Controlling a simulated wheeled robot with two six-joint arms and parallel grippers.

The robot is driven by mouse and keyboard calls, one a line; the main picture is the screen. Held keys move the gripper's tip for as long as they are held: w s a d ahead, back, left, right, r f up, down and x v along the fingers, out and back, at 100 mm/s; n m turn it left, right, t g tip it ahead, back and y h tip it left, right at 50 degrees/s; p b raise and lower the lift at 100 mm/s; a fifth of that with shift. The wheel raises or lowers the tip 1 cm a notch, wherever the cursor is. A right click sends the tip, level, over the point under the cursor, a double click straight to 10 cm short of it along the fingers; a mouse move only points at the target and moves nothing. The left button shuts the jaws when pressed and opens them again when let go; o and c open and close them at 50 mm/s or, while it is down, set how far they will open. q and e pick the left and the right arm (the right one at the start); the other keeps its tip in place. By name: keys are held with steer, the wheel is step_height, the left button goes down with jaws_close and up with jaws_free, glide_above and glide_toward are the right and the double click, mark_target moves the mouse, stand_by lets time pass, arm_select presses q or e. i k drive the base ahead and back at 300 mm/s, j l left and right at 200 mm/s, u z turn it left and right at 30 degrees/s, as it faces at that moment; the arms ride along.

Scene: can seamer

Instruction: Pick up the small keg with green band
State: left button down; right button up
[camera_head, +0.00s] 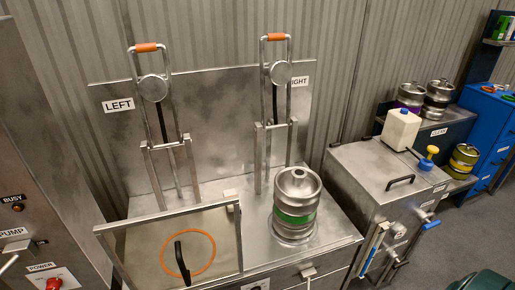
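A small steel keg with a green band (295,216) stands upright on the right side of the steel machine's deck (335,234), below the RIGHT label. Its top and front show clearly and nothing covers it. Neither of my grippers is in view.
Left of the keg stands a clear framed panel (142,240) with an orange ring and black handle. Two upright lever frames with orange handles (146,47) (275,37) rise behind. A steel cabinet (362,170) holds a white jug (400,128). Other kegs (410,97) (463,158) stand farther right.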

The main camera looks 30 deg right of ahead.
mark_target(298, 189)
steer(key=z, duration=1.25)
